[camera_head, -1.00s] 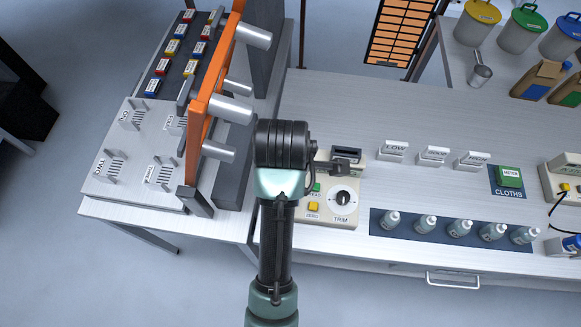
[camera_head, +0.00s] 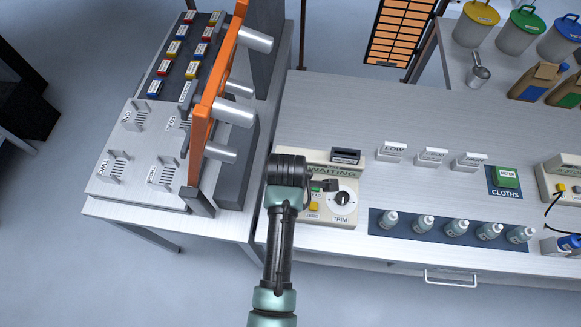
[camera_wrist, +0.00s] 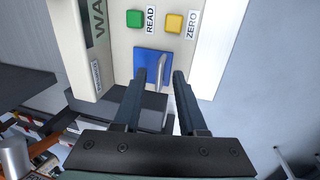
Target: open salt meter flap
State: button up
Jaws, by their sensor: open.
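The salt meter (camera_head: 322,212) is a cream box on the bench with a WAITING display (camera_head: 330,171) and a TRIM dial (camera_head: 342,199). In the wrist view it shows a green READ button (camera_wrist: 134,18), a yellow ZERO button (camera_wrist: 173,23) and a blue flap (camera_wrist: 146,60) with a metal handle (camera_wrist: 161,71). The flap looks shut. My gripper (camera_wrist: 160,76) is open, its fingertips on either side of the handle; contact cannot be told. In the head view my gripper (camera_head: 325,185) is low over the meter, and the flap is hidden behind my arm.
An orange frame (camera_head: 208,100) with grey cylinders stands close on the left. A row of small bottles (camera_head: 422,223) on a dark mat is right of the meter, with white labelled blocks (camera_head: 432,156) behind. Bare bench (camera_head: 440,188) lies between them.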

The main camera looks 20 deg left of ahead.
grip_shut()
jog(key=shift+r, duration=0.1)
